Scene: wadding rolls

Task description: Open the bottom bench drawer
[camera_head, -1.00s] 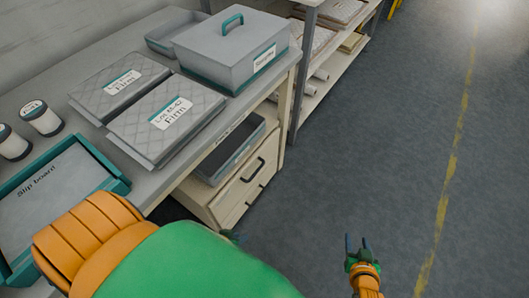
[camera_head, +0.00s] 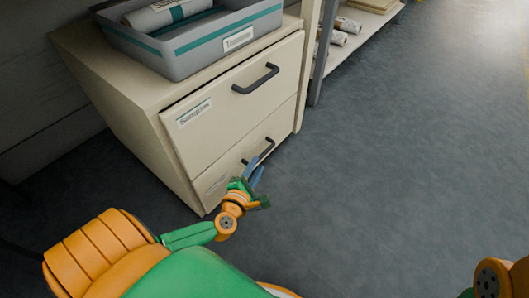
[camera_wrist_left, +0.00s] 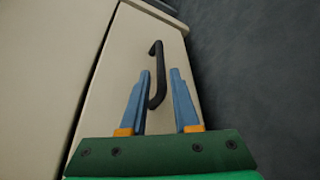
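The bench drawer unit (camera_head: 130,95) is cream, with two stacked drawers. The bottom drawer (camera_head: 228,172) is closed and has a dark bar handle (camera_head: 262,150). My left gripper (camera_head: 256,170) is at this handle, with its blue fingers pointing toward it. In the left wrist view the fingers (camera_wrist_left: 156,98) are apart, and the lower end of the handle (camera_wrist_left: 157,80) lies between them with gaps showing. Contact cannot be seen. The top drawer (camera_head: 232,105), labelled "Samples", is closed, with its own dark handle (camera_head: 256,79). My right gripper is not visible; only part of that arm shows at the lower right.
A grey tray (camera_head: 190,58) with a teal stripe and a white roll (camera_head: 165,12) stands on the drawer unit. A shelf with rolls (camera_head: 345,25) stands behind to the right. The grey floor (camera_head: 400,130) to the right is clear.

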